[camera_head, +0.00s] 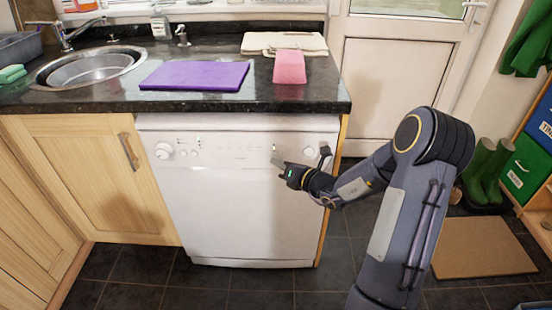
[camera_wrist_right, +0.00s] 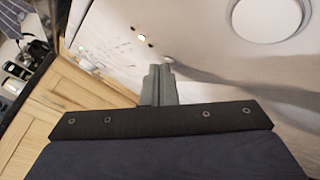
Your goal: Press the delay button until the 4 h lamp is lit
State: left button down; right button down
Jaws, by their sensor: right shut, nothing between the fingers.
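The white dishwasher (camera_head: 235,205) stands under the counter, with its control panel (camera_head: 235,150) along the top of its front. My right gripper (camera_head: 276,163) is shut and empty, its fingertips close to the right half of the panel. In the right wrist view the shut fingers (camera_wrist_right: 160,80) point at the panel, and a small round button (camera_wrist_right: 168,60) shows just beyond their tips. I cannot tell whether they touch. A small bright spot (camera_wrist_right: 141,38), perhaps a lit lamp, lies up and left of the button. The lamp labels are too small to read. My left gripper is out of view.
A large round knob (camera_wrist_right: 268,15) sits to the right of the fingers in the wrist view. Another knob (camera_head: 163,150) is at the panel's left end. The dark counter edge (camera_head: 240,106) overhangs the panel. A brown mat (camera_head: 482,247) lies on the floor at right.

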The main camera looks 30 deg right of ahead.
jog(key=shift+s, duration=0.1)
jog(key=shift+s+a, duration=0.35)
jog(key=shift+s, duration=0.15)
jog(key=s+a, duration=0.1)
jog(key=s, duration=0.2)
jog(key=s+a+b, duration=0.1)
jog(key=shift+s+a, duration=0.15)
jog(key=shift+a, duration=0.15)
dwell(1.0)
